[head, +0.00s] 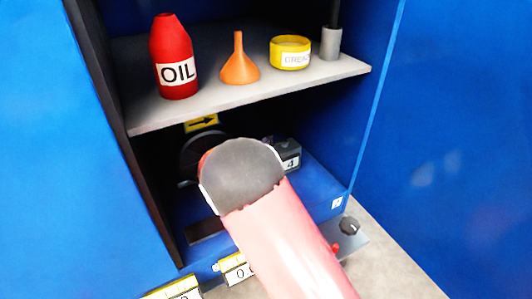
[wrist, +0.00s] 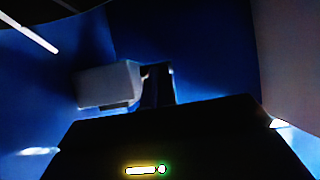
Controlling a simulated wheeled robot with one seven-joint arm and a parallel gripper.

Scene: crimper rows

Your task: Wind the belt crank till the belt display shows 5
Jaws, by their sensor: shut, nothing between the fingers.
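In the head view a dark round wheel (head: 190,160), apparently the crank, stands in the lower bay under a yellow arrow plate (head: 201,123). My arm covers most of it, and its handle is hidden. A small dark box right of it carries a display (head: 291,163) reading 4; I cannot read a name on it. In the wrist view my gripper (wrist: 158,82) is shut and empty, with its fingers dark. A grey block (wrist: 108,85) shows just left of the fingers; I cannot tell whether they touch. The gripper is hidden in the head view.
A grey shelf (head: 250,88) above the bay holds a red oil bottle (head: 175,60), an orange funnel (head: 239,65), a yellow grease tin (head: 290,52) and a grey cup (head: 331,44). Blue cabinet walls close in both sides. Another plate (head: 238,270) reading 0 and a dark knob (head: 349,226) sit low in front.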

